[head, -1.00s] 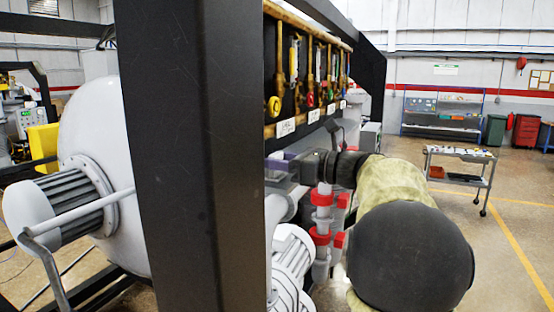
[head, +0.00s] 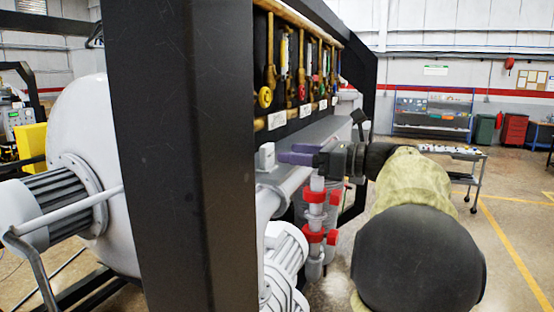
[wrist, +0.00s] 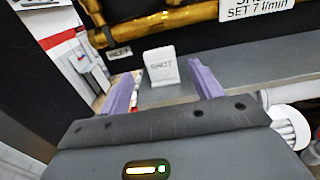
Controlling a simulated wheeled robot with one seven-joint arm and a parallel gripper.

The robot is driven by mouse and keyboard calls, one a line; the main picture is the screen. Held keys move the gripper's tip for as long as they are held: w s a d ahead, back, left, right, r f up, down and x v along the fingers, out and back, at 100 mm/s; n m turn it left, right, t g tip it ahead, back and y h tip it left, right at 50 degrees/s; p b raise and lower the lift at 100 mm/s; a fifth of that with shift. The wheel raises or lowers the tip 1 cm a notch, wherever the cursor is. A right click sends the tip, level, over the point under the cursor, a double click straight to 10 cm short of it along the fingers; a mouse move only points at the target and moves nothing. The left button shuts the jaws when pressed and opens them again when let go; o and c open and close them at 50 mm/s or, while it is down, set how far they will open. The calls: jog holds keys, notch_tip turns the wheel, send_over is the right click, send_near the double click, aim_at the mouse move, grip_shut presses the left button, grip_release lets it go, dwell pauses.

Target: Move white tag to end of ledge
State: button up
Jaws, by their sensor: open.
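The white tag (wrist: 161,67), lettered "SHUT", stands upright on the grey ledge (wrist: 255,72), near the ledge's left end in the wrist view. In the head view the tag (head: 266,157) shows just right of the black post, and the ledge (head: 325,131) runs back under the gauge panel. My gripper (head: 284,154) is open, with its purple fingers pointing at the tag. In the wrist view the fingers of my gripper (wrist: 160,72) lie on either side of the tag, with gaps showing; whether they reach fully around it I cannot tell.
A thick black post (head: 180,150) stands close in front. Brass pipes (wrist: 165,20) and small label plates (head: 277,120) sit above the ledge. Red-and-grey valves (head: 314,220) and a pale pipe are below my gripper. The ledge right of the tag is clear.

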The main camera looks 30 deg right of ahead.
jog(key=b+v, duration=0.1)
jog(key=v, duration=0.4)
dwell(1.4)
